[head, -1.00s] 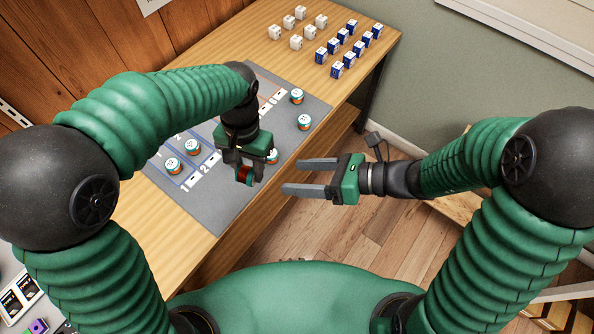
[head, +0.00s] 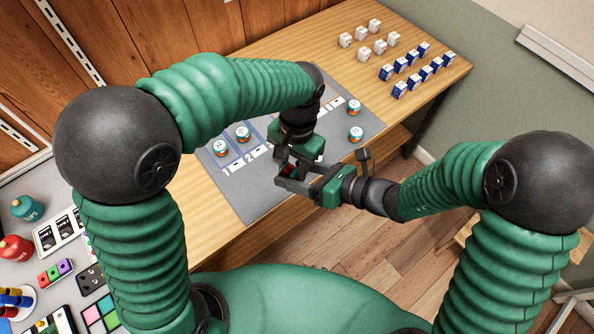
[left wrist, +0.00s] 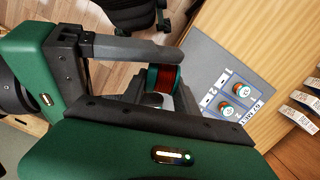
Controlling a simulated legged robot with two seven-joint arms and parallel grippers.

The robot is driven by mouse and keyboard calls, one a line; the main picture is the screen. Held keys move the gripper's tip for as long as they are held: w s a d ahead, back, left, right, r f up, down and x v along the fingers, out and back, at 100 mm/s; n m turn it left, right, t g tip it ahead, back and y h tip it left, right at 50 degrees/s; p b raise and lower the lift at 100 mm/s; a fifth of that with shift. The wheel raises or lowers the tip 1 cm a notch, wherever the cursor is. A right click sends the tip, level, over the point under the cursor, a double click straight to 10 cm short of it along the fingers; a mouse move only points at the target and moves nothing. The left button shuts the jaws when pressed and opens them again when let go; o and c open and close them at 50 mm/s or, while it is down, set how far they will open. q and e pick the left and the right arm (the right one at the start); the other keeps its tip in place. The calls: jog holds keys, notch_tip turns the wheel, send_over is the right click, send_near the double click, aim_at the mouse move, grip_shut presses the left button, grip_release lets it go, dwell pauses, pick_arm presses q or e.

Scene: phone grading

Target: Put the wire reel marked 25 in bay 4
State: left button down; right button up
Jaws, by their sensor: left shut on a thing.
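My left gripper (head: 294,160) is shut on a reel of red wire (head: 288,170) with dark green ends, held above the front of the grey mat. The held reel also shows in the left wrist view (left wrist: 163,78); no number is readable on it. My right gripper (head: 297,178) appears open, its fingers reaching around the held reel from the right; I cannot tell if they touch it. Bays marked 1 and 2 on the mat (head: 240,196) each hold a reel (head: 220,147), (head: 243,133). Bay 4 is hidden behind my left arm and gripper.
Two more reels (head: 355,105), (head: 355,133) stand at the mat's right end. White boxes (head: 366,50) and blue-and-white boxes (head: 400,89) stand at the table's far right. Another surface at left bears bottles (head: 27,208), cards and coloured pieces.

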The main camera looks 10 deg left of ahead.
jog(key=shift+w+d, duration=0.1)
jog(key=c, duration=1.2)
pick_arm(q)
jog(key=c, duration=1.3)
grip_release()
jog(key=shift+s, duration=0.1)
jog(key=shift+c, duration=0.2)
pick_arm(e)
jog(key=shift+c, duration=1)
pick_arm(q)
jog(key=o, duration=0.5)
jog(key=shift+c, duration=0.2)
jog(key=shift+r, duration=0.15)
